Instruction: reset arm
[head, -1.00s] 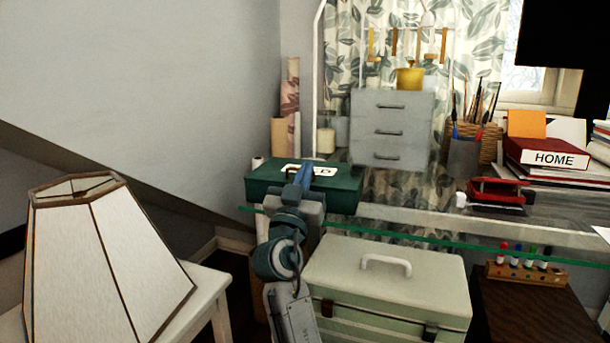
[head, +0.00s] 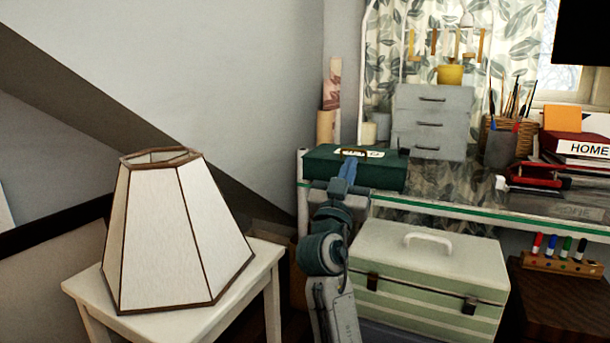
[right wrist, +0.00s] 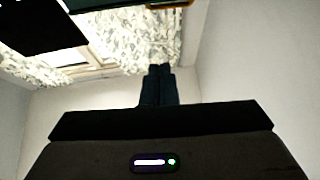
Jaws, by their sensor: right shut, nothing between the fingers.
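My right gripper (head: 347,172) points up and away in the head view, in front of the dark green box (head: 318,170) on the glass desk. Its blue fingers are together with nothing between them. In the right wrist view the shut fingers (right wrist: 158,72) stand against pale walls and a leafy curtain (right wrist: 120,50). The fingers overlap the green box in the picture; I cannot tell whether they touch it. My left gripper is not in view.
A white lampshade (head: 165,235) sits on a small white table (head: 268,265) at left. A pale green case (head: 430,270) stands beside my right arm. The glass desk (head: 455,212) holds grey drawers (head: 430,122), a red HOME book (head: 580,147) and pencil pots.

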